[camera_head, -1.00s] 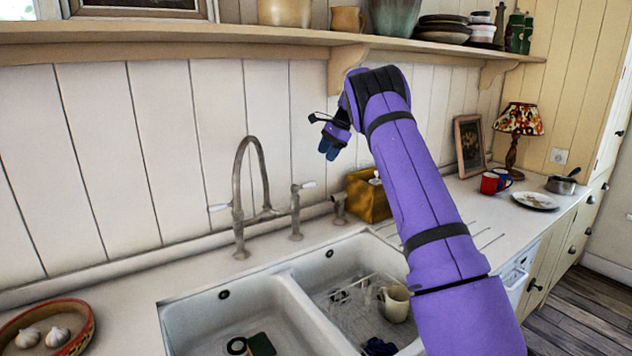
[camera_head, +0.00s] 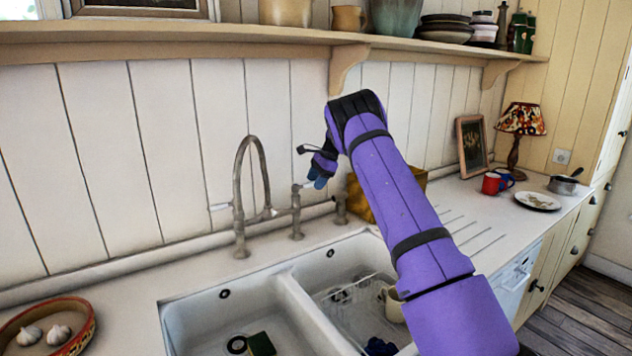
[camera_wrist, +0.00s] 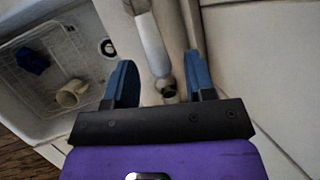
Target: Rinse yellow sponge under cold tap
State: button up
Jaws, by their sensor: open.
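The metal tap (camera_head: 240,200) stands behind the double sink, with its curved spout over the left side. Its right-hand lever valve (camera_head: 296,215) has a pale handle. My gripper (camera_head: 318,183) is open beside that handle in the head view. In the wrist view a pale, rod-like part (camera_wrist: 150,45) lies between the two blue fingers (camera_wrist: 160,82), with space on both sides. I see no contact. A dark green block with a yellowish edge (camera_head: 262,345), possibly the sponge, lies in the left basin. No water shows.
The right basin holds a wire rack, a cream mug (camera_head: 392,305) and a dark blue cloth (camera_head: 380,347). A yellow-brown box (camera_head: 411,180) stands behind my arm. The shelf (camera_head: 230,42) runs above.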

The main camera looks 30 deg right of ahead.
jog(key=shift+a+f, duration=0.1)
jog(key=shift+c, duration=0.5)
grip_shut()
jog(key=s+a+m+t+h, duration=0.2)
jog(key=s+m, duration=0.3)
jog(key=m, duration=0.4)
jog(key=shift+s+a+h, duration=0.2)
jog(key=shift+s+h, duration=0.05)
jog(key=shift+h, duration=0.25)
jog(key=shift+o, duration=0.5)
grip_release()
